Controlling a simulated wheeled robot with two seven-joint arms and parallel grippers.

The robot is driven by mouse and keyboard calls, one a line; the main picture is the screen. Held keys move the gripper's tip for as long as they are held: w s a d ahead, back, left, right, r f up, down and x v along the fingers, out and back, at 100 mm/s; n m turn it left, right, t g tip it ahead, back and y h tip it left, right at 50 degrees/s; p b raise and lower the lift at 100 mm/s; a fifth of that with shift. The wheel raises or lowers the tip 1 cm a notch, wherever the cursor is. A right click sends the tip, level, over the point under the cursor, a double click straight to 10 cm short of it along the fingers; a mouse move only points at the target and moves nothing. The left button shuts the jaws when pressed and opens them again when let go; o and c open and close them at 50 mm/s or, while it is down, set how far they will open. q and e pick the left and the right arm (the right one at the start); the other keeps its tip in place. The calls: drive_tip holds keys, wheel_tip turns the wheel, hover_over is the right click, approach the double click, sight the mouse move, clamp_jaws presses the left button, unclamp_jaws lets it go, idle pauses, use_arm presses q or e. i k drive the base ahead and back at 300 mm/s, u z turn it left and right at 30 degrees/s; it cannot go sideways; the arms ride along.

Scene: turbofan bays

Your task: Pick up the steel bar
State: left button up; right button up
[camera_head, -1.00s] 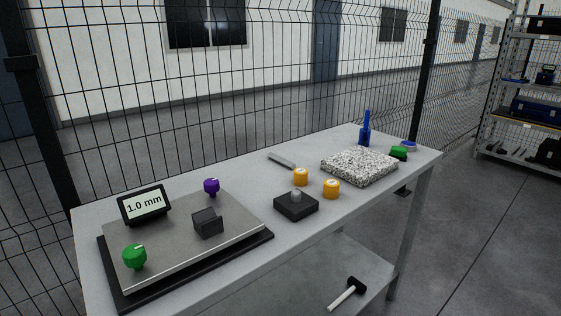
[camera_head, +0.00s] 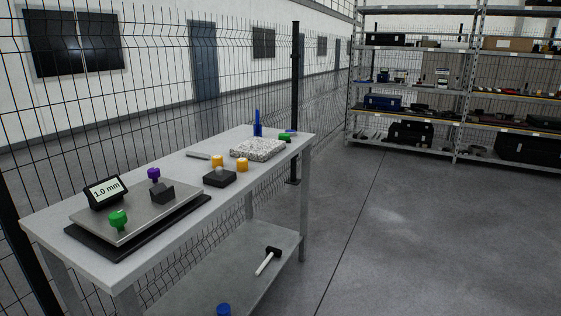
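A small grey bar (camera_head: 198,156) lies flat near the back edge of the grey workbench (camera_head: 58,226), left of the speckled granite block (camera_head: 258,150). It looks like the steel bar. Two orange cylinders stand to its right, the nearer-left one (camera_head: 217,162) and another (camera_head: 242,164). A black block with a grey knob (camera_head: 219,178) sits in front of them. Neither of my grippers is in view.
A metal plate (camera_head: 125,215) with a 1.0 mm display (camera_head: 106,192) and green and purple knobs fills the bench's left end. A hammer (camera_head: 268,261) lies on the lower shelf. Wire fence runs behind. Floor (camera_head: 400,240) on the right is clear, with shelving (camera_head: 460,90) beyond.

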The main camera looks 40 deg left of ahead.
sight(191, 153)
drive_tip(key=z, duration=0.5)
drive_tip(key=i, duration=0.95)
drive_tip(key=u, duration=0.5)
drive_tip(key=i, duration=2.35)
drive_tip(key=u, duration=1)
